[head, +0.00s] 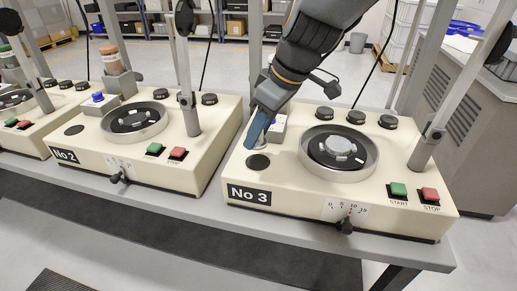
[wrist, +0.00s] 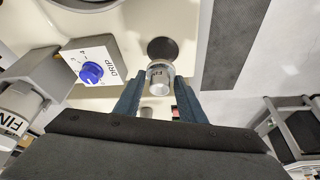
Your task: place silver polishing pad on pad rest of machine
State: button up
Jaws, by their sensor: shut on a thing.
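My gripper (wrist: 159,88) is shut on the silver polishing pad (wrist: 159,76), a small silver cylinder between its two blue fingers in the wrist view. The pad has a small label on its side. The pad rest (wrist: 162,46) is a dark round disc in the machine's cream top, just beyond the pad; the pad's top edge overlaps its near rim in this view. In the head view my gripper (head: 258,132) points down just behind the pad rest (head: 258,163) of machine No 3 (head: 290,196). The held pad is mostly hidden there, and the gap beneath it is unclear.
The drip box with a blue knob (wrist: 90,73) stands left of my gripper in the wrist view. A round bowl (head: 339,153) with a silver disc sits right of it in the head view. Machine No 2 (head: 150,145) stands to the left.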

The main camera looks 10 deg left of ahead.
aim_at(262, 143)
jog(key=shift+f, duration=2.6)
jog(key=shift+f, duration=0.15)
jog(key=o, duration=1.1)
jog(key=shift+r, duration=0.2)
jog(key=v, duration=1.2)
